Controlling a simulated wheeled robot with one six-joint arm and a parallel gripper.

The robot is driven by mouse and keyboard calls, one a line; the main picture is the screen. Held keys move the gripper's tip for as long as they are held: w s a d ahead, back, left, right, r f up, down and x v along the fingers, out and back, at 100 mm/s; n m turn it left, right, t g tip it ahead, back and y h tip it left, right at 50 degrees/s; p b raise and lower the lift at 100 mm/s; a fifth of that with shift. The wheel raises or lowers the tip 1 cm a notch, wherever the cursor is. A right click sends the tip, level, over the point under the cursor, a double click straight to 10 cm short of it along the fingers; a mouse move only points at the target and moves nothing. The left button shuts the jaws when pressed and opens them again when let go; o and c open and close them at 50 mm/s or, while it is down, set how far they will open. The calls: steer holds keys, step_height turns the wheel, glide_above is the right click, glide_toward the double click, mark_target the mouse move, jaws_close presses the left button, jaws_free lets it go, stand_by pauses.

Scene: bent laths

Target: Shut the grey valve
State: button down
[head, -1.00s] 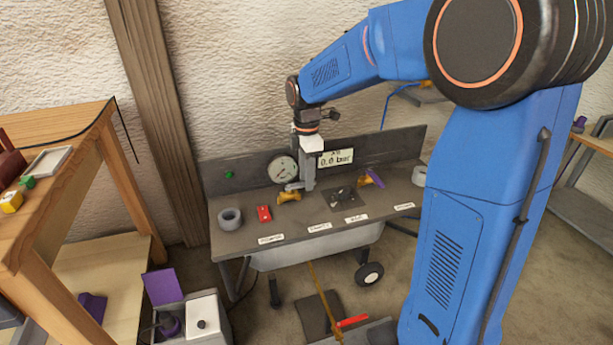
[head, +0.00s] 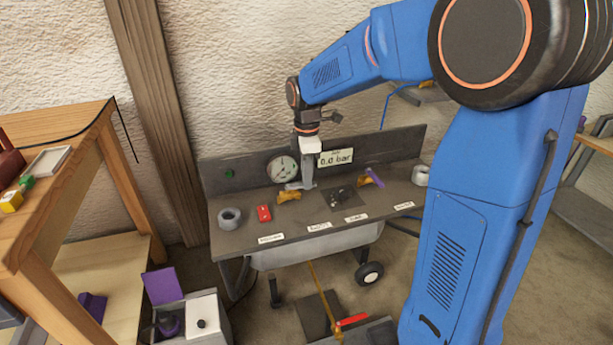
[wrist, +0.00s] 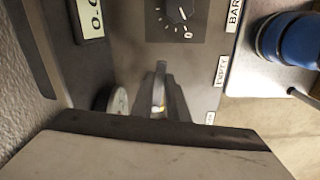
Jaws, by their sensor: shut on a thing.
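The grey valve has a brass body (head: 289,196) and a grey lever (head: 293,186), and stands on the bench just below the round gauge. My gripper (head: 306,184) reaches down from above and is shut on the grey lever. The fingers hide part of the lever, so its exact angle is hard to tell. In the wrist view a narrow grey shape with a bit of yellow shows at my gripper (wrist: 160,98); finger and lever are hard to tell apart there.
A second brass valve (head: 364,182) with a purple lever (head: 375,177) stands to the right. The display (head: 336,157) reads 0.0 bar. The bench front is clear.

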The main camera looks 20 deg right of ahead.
steer(key=s+m, duration=0.1)
steer(key=m, duration=0.1)
steer(key=s+m, duration=0.1)
steer(key=m, duration=0.1)
steer(key=shift+a, duration=0.35)
steer(key=m, duration=0.1)
steer(key=s+a+m, duration=0.1)
steer(key=m, duration=0.2)
steer(key=shift+s+a+m, duration=0.25)
steer(key=shift+s+m, duration=0.05)
steer(key=shift+m, duration=0.1)
steer(key=m, duration=0.1)
steer(key=a+m, duration=0.1)
steer(key=m, duration=0.1)
steer(key=shift+s+a+m, duration=0.25)
steer(key=shift+s+m, duration=0.05)
steer(key=shift+s, duration=0.1)
steer(key=shift+s+a+m, duration=0.1)
steer(key=shift+a+m, duration=0.35)
steer(key=shift+m, duration=0.55)
steer(key=shift+a+m, duration=0.45)
steer(key=shift+m, duration=0.55)
steer(key=c, duration=1.7)
jaws_free()
steer(key=shift+r, duration=0.1)
